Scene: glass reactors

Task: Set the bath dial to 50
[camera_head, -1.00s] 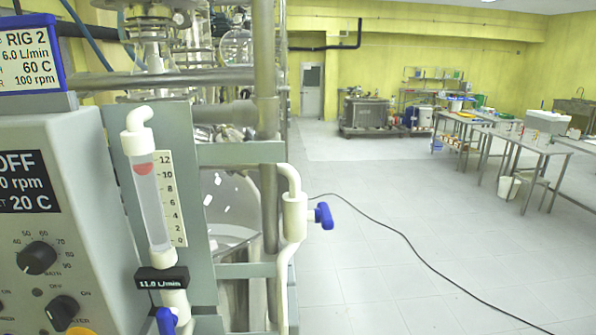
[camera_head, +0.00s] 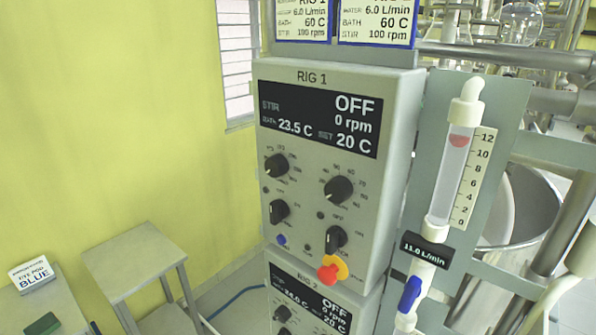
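The RIG 1 control box (camera_head: 395,115) faces me in the middle of the head view. Its display (camera_head: 318,120) reads stir OFF, 0 rpm, bath 23.5 C, set 20 C. The bath dial (camera_head: 338,189) looks to be the black knob at the right of the upper row, with a numbered scale around it; its small label is too blurred to read for certain. Another black knob (camera_head: 276,165) is at its left. Two smaller black knobs (camera_head: 278,211) (camera_head: 336,238) sit below. Neither of my grippers shows.
A second box with a RIG 2 style display (camera_head: 310,298) sits below, reading set 20 C. A red and yellow knob (camera_head: 331,271) sticks out low. A flowmeter (camera_head: 452,175) reading 11.0 L/min and its blue valve (camera_head: 410,294) stand right. A grey stool (camera_head: 135,258) is left.

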